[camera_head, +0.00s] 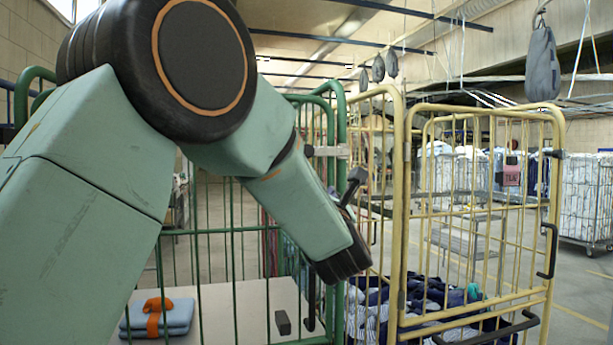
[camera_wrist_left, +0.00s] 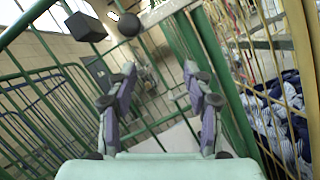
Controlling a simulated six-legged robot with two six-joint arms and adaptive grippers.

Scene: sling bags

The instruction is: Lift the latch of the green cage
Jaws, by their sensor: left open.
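The green cage (camera_head: 235,228) stands in front of me, its bars partly hidden by my left arm. A dark block (camera_head: 283,322) shows low on its front, with an upright black bar beside it. In the left wrist view, a dark block (camera_wrist_left: 86,27) and a round dark knob (camera_wrist_left: 129,25) sit near a green bar (camera_wrist_left: 62,70), upper left of the fingers. I cannot tell which part is the latch. My left gripper (camera_wrist_left: 160,75) is open and empty, its fingers before green bars. In the head view its fingers are mostly hidden. My right gripper is not in view.
A yellow cage (camera_head: 480,215) with dark and striped cloth (camera_head: 440,297) stands close on the right. Folded blue cloth with an orange piece (camera_head: 157,315) lies in the green cage. Grey bags (camera_head: 542,65) hang overhead. Open floor lies at the far right.

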